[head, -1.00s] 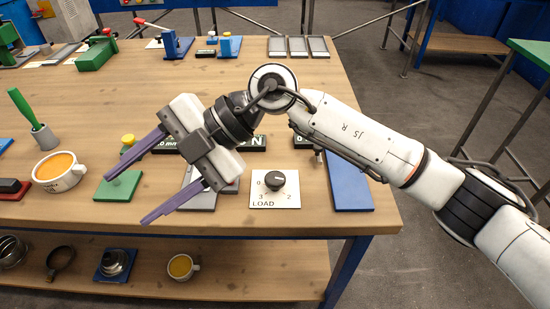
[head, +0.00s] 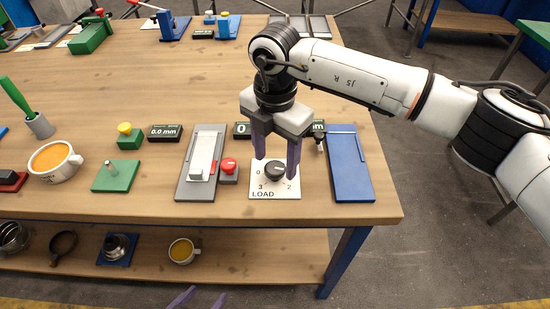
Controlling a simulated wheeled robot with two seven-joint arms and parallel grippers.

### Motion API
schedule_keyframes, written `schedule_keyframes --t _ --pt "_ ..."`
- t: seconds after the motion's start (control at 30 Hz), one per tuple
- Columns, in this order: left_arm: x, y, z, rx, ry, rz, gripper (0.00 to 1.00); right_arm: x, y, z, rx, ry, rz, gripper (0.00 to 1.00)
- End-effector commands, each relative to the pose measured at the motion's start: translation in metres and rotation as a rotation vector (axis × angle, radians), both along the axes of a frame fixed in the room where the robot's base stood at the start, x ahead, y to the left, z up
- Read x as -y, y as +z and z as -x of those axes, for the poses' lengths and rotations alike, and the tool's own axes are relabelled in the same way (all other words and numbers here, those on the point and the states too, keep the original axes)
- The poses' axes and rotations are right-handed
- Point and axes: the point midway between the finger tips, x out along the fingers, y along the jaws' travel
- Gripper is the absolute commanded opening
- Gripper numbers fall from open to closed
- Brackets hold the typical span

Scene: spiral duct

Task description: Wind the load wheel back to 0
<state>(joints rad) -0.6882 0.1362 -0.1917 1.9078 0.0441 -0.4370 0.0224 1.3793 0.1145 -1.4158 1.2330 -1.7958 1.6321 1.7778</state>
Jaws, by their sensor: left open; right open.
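The load wheel (head: 275,172) is a dark round knob on a white plate (head: 263,192) marked LOAD, near the table's front edge. The figures 0, 2 and 3 show around it. Its pointer is too small to read surely. My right gripper (head: 276,163) points down over the plate. Its purple fingers are open, one left and one right of the knob, with a gap at the sides. Whether they touch the plate is unclear. My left gripper (head: 206,295) shows only as two purple fingertips at the bottom edge, apart and empty.
Left of the plate are a red button (head: 229,166) and a grey slide fixture (head: 185,182). A blue plate (head: 350,185) lies to the right. Dark displays (head: 165,132) stand behind. An orange-filled cup (head: 55,162) and a green block (head: 116,176) are further left.

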Motion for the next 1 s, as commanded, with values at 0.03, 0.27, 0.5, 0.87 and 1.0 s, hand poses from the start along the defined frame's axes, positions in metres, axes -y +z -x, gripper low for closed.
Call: schedule_keyframes --t 0.03,0.27,0.5,0.87,1.0 --pt "0.000 0.002 0.000 0.000 0.000 0.000 0.55 0.000 -0.005 0.001 -0.002 0.000 0.000 0.56" --pt "0.000 0.003 0.000 0.001 0.000 0.000 0.55 -0.001 -0.017 0.000 0.000 0.001 -0.001 0.56" --pt "0.000 0.003 -0.001 0.002 0.001 0.000 0.55 -0.001 -0.017 0.000 0.000 0.002 -0.001 0.49" --pt "0.000 0.002 -0.001 0.003 0.001 0.000 0.55 -0.001 -0.017 0.000 0.000 0.007 -0.001 0.15" --pt "-0.001 -0.001 -0.002 0.004 0.001 0.000 0.55 -0.001 -0.017 0.000 0.000 0.034 -0.001 0.15"
